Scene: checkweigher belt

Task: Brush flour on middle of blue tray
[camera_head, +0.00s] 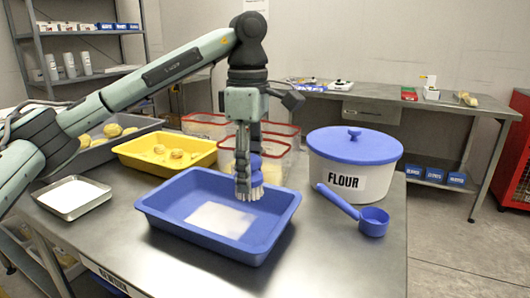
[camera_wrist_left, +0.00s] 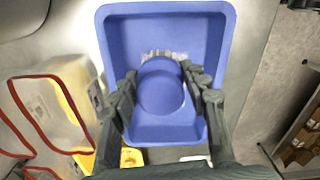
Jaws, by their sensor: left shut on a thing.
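The blue tray (camera_head: 160,211) lies on the steel table, and a pale flat white patch (camera_head: 215,219) covers the middle of its floor. My left gripper (camera_head: 243,192) is shut on a blue brush with white bristles (camera_head: 252,194). The bristles point down inside the tray, right of and behind the patch's centre; whether they touch the floor is unclear. The left wrist view shows the brush's round blue top (camera_wrist_left: 160,88) between both fingers, over the tray (camera_wrist_left: 115,30); the brush hides most of the patch there. My right gripper is not in view.
A white FLOUR tub (camera_head: 325,170) with a blue lid and a blue scoop (camera_head: 373,221) stand right of the tray. A yellow tray (camera_head: 135,155), red-rimmed clear bins (camera_head: 280,129) and a small metal tray of white powder (camera_head: 72,196) are around it. The front right table is clear.

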